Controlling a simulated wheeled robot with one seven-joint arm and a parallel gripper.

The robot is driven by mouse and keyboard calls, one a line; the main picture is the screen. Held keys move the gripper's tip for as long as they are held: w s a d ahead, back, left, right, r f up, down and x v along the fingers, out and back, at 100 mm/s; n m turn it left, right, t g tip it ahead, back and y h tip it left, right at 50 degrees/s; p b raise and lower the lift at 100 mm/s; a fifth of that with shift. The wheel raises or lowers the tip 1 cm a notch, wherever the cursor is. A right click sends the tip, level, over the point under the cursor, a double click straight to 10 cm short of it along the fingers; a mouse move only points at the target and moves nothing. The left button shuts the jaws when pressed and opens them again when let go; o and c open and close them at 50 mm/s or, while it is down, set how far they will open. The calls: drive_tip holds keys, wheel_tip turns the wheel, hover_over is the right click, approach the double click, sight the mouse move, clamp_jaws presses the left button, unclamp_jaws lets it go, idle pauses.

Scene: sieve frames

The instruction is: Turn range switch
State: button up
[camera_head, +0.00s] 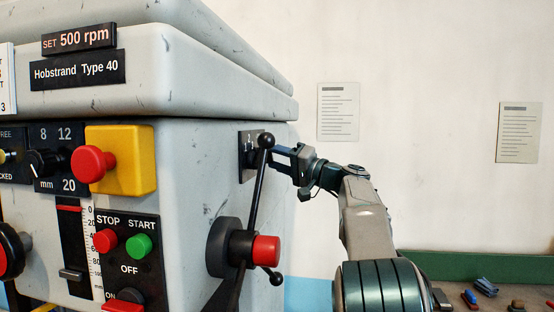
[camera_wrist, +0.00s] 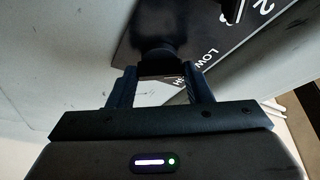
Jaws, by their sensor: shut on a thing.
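The range switch is a dark knob (camera_wrist: 157,50) on a black plate (camera_wrist: 213,48) with white lettering, including LOW and a 2, in the wrist view. In the head view the plate (camera_head: 246,172) sits on the machine's right side wall, partly covered by a black lever ball. My gripper (camera_head: 279,157) reaches it from the right. In the wrist view my gripper (camera_wrist: 160,78) has its two fingers on either side of the knob's end, shut on it. The knob's pointer and exact setting are hidden.
A black lever (camera_head: 258,190) with ball ends and a red-capped hub (camera_head: 265,250) stands close to my gripper, in front of and below it. The grey machine (camera_head: 190,190) fills the left. A bench with small parts (camera_head: 486,287) is at lower right.

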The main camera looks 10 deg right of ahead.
drive_tip(key=shift+m, duration=0.3)
drive_tip(key=m+h, duration=0.1)
drive_tip(key=m, duration=0.2)
drive_tip(key=shift+r+m+h, duration=0.15)
drive_tip(key=shift+m+h, duration=0.15)
drive_tip(key=shift+h, duration=0.1)
drive_tip(key=m+g+h, duration=0.1)
drive_tip(key=m, duration=0.2)
drive_tip(key=shift+r, duration=0.15)
drive_tip(key=m+g, duration=0.1)
drive_tip(key=m, duration=0.1)
drive_tip(key=m+g+h, duration=0.1)
drive_tip(key=m, duration=0.2)
drive_tip(key=shift+r, duration=0.15)
drive_tip(key=shift+r+m, duration=0.1)
drive_tip(key=shift+m, duration=0.5)
drive_tip(key=o, duration=1)
